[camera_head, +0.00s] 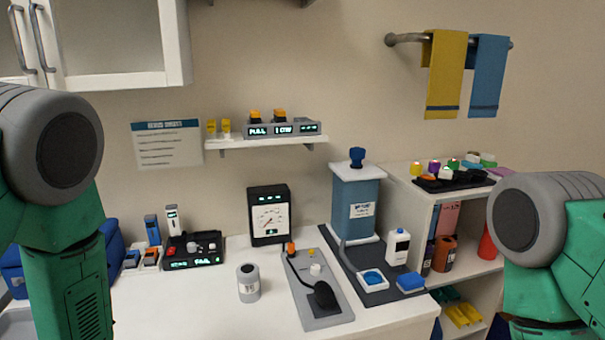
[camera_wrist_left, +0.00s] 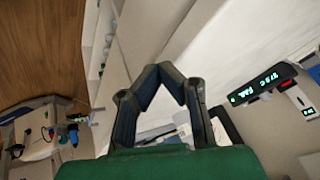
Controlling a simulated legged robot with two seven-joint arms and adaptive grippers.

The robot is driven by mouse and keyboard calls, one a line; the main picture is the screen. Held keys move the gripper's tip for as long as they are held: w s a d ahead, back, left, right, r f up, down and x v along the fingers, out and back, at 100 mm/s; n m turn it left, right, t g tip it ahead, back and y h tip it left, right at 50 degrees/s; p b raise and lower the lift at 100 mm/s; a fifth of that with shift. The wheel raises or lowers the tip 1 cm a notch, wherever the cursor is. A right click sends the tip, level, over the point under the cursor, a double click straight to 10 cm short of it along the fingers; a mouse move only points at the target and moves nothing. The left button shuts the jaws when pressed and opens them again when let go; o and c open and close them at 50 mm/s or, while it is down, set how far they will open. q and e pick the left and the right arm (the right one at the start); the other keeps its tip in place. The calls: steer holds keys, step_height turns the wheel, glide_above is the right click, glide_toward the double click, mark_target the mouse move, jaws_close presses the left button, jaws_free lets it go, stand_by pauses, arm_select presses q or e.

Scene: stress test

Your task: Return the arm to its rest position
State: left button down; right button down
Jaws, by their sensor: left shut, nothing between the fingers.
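My left gripper (camera_wrist_left: 160,75) shows in the left wrist view. Its two dark fingers meet at the tips, and nothing is between them. It is apart from the objects around it. In the head view my left arm hangs down at the left edge and my right arm at the right edge. Neither gripper shows in the head view.
A white counter (camera_head: 185,300) holds a canister (camera_head: 248,283), a gauge box (camera_head: 269,214), a grey panel (camera_head: 325,316) and a blue dispenser (camera_head: 357,205). A shelf unit (camera_head: 405,180) stands at right. A blue bin (camera_head: 12,272) is beside my left arm.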

arm_select(q)
steer(key=s+f+n+g+b, duration=0.2)
steer(key=s+f, duration=0.3)
steer(key=s, duration=0.4)
steer(key=s+f+n+g+b, duration=0.2)
steer(key=s+f+b, duration=0.1)
steer(key=s+f, duration=0.3)
steer(key=s+f+n+g+y+b, duration=0.1)
steer(key=s+f, duration=0.4)
steer(key=s, duration=0.6)
steer(key=shift+s+d+f+n+g+b, duration=0.2)
steer(key=shift+s+f+n+g+b, duration=0.3)
steer(key=shift+n+b, duration=0.55)
